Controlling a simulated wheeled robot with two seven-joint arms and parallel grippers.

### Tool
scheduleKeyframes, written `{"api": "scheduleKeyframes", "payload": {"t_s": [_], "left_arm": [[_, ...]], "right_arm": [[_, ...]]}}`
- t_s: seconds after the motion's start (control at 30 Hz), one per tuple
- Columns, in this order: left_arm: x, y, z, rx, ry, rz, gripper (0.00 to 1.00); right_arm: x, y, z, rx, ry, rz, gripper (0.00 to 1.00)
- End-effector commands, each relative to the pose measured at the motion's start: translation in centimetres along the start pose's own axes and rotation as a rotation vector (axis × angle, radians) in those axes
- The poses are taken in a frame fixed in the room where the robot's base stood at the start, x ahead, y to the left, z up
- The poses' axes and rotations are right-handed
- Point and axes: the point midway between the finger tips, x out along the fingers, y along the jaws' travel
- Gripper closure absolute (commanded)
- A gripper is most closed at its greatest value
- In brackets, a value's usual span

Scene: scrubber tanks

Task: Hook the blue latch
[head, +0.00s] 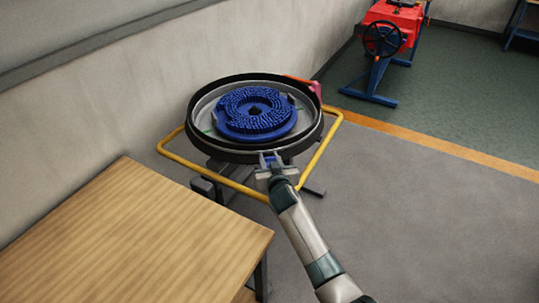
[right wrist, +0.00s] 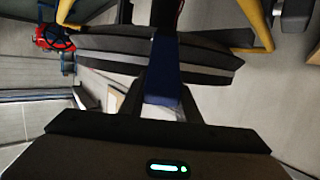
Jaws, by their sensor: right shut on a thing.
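The blue latch (right wrist: 162,72) shows in the right wrist view as a blue bar between my gripper fingers, against the dark rim of the scrubber deck. In the head view only a small blue bit of it (head: 286,161) shows at the deck's near edge. My right gripper (head: 271,160) is shut on the latch; in the right wrist view its fingers (right wrist: 161,103) stand on both sides of the blue bar. The round scrubber deck (head: 199,133) has a black rim and a blue brush (head: 256,112) lying inside. The latch's far end and any catch are not clear. My left gripper is not in view.
A yellow tube frame (head: 226,181) runs around the deck, close to my right gripper. A wooden table (head: 130,230) stands at the front left. A red machine (head: 396,20) on a blue stand is at the back right. The grey floor at right is free.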

Motion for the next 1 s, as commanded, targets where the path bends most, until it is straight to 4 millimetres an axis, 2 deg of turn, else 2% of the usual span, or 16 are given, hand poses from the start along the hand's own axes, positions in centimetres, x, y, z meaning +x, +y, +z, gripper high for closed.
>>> {"api": "scheduleKeyframes", "payload": {"t_s": [0.03,0.5,0.73,1.0], "left_arm": [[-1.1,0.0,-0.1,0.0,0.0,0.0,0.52],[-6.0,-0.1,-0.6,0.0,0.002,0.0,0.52],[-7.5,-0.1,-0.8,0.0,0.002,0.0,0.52],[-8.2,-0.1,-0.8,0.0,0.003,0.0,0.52]], "right_arm": [[0.0,0.0,-0.6,0.0,-0.017,0.001,1.0],[1.2,0.0,-1.5,0.0,-0.204,0.0,1.0],[1.9,0.0,-1.6,-0.001,-0.302,0.0,1.0],[2.4,0.0,-1.4,0.0,-0.362,0.0,1.0]]}}
